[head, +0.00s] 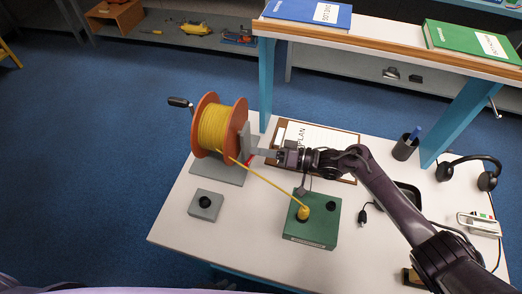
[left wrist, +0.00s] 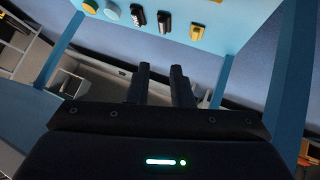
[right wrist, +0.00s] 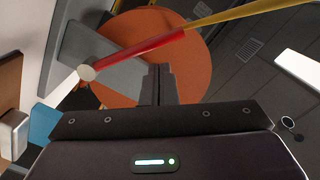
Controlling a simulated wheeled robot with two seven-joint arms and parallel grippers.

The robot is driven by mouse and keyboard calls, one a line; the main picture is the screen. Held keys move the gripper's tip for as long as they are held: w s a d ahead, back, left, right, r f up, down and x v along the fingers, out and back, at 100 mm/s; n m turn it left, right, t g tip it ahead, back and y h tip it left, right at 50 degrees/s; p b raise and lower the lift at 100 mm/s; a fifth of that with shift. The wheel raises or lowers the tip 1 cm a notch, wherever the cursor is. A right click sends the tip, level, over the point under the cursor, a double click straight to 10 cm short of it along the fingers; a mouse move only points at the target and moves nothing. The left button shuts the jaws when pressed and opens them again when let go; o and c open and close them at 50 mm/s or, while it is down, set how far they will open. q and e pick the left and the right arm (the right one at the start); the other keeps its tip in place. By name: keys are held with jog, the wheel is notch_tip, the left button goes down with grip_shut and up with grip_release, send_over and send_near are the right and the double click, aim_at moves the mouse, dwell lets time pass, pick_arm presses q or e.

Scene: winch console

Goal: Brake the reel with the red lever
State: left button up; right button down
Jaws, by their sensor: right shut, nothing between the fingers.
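The reel (head: 225,127) has orange flanges and is wound with yellow line. It stands on a grey base on the white table. The red lever (head: 249,161) shows only as a small piece beside the reel's grey bracket, partly hidden by my right gripper (head: 262,153). In the right wrist view the red lever (right wrist: 145,48) lies slanted just beyond my right fingertips (right wrist: 158,70), with a pale round end at left. The right fingers are shut and empty; contact with the lever cannot be told. My left gripper (left wrist: 160,75) shows apart fingers, empty, under a blue panel.
The yellow line runs from the reel to a green box (head: 312,219). A grey button box (head: 206,204) stands in front of the reel. A clipboard (head: 317,140) lies behind my right gripper. A pen cup (head: 405,146) and headphones (head: 468,171) are at right. A raised shelf (head: 385,45) spans the back.

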pick_arm(q)
jog(key=s+a+f+g+y, duration=0.3)
jog(key=s+a+f, duration=0.2)
jog(key=f, duration=0.2)
jog(key=s+a+f+g+y, duration=0.2)
jog(key=s+a+f, duration=0.3)
jog(key=f, duration=0.3)
jog(key=shift+s+a+g+y, duration=0.25)
jog(key=shift+s+g+y, duration=0.15)
jog(key=shift+s+g, duration=0.2)
